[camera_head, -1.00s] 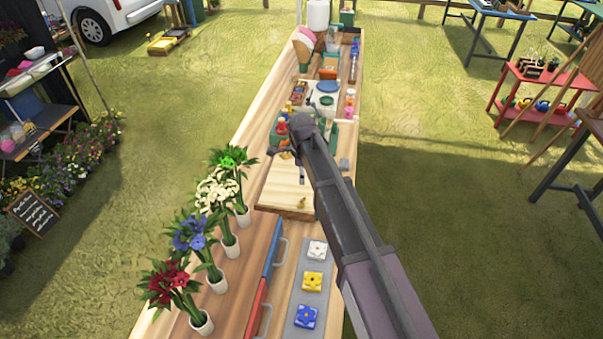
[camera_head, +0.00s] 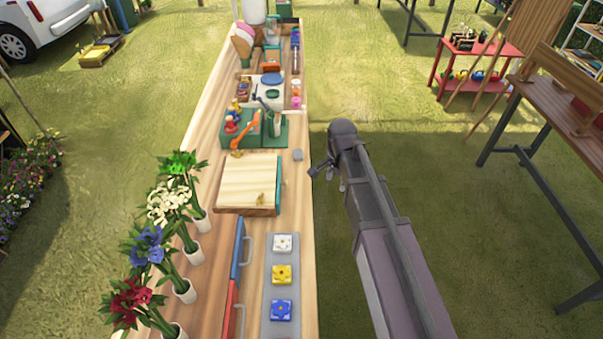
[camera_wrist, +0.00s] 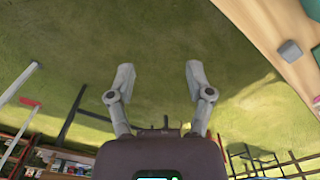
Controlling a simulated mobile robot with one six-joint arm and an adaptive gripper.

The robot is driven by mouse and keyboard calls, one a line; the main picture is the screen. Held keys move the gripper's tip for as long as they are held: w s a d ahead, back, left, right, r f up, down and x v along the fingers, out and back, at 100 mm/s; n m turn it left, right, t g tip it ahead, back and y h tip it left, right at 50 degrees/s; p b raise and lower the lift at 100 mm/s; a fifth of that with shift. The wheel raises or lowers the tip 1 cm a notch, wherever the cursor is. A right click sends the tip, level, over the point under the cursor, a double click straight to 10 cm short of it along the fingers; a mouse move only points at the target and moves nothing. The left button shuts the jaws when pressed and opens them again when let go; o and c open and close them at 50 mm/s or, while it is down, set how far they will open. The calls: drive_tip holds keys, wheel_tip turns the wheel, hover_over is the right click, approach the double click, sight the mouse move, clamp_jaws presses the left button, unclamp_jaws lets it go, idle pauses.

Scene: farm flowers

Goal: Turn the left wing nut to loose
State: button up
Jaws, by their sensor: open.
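A pale wooden board (camera_head: 250,182), like a flower press, lies on the long bench (camera_head: 215,125). One small brass wing nut (camera_head: 236,153) shows at its far left edge. Another brass wing nut (camera_head: 261,198) shows near its front edge. Both are too small to tell how tight they are. My gripper (camera_head: 325,175) is to the right of the board, beyond the bench's right edge and over the grass. In the wrist view my gripper (camera_wrist: 158,75) is open and empty, with grass beyond its fingers. No wing nut shows in the wrist view.
Vases of flowers (camera_head: 165,205) line the bench's left side. A green block with tools (camera_head: 250,128) stands behind the board. A grey strip with colored flower tiles (camera_head: 281,273) lies in front. A grey block (camera_head: 297,154) sits near the right edge. Open grass lies right of the bench.

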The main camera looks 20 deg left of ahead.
drive_tip(key=s+d+n, duration=0.3)
drive_tip(key=s+d, duration=0.2)
drive_tip(key=d, duration=0.8)
drive_tip(key=s+d+n, duration=0.4)
drive_tip(key=s+d, duration=0.1)
drive_tip(key=d, duration=0.8)
drive_tip(key=shift+d, duration=0.3)
drive_tip(key=shift+c, duration=0.7)
